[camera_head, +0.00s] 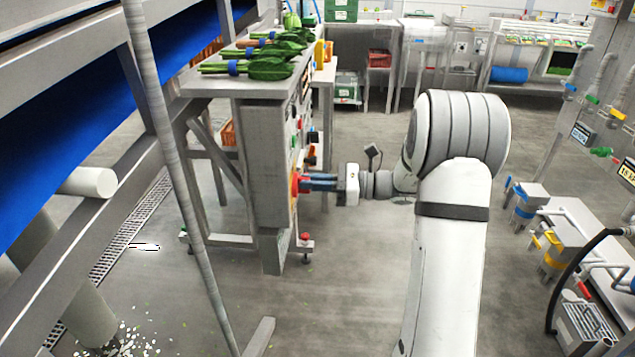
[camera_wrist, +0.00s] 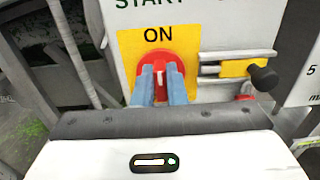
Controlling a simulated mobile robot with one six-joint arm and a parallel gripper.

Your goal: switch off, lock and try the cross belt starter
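The starter's red rotary switch (camera_wrist: 166,63) sits on a yellow plate (camera_wrist: 130,50) marked ON, on a pale panel face lettered START. Its handle stands upright, with a white mark pointing at ON. In the head view the red switch (camera_head: 294,184) is on the side of the grey machine frame. My gripper (camera_wrist: 161,72) has its two blue fingers at the switch, one on each side of the handle. I cannot tell whether they press on it. A black knob (camera_wrist: 263,78) on a yellow slide between metal bars is right of the switch.
Bundles of leafy greens (camera_head: 268,69) lie on the frame's top. A conveyor with a blue belt (camera_head: 70,120) runs at the left. Valves and pipes with a blue-banded box (camera_head: 525,205) stand at the right.

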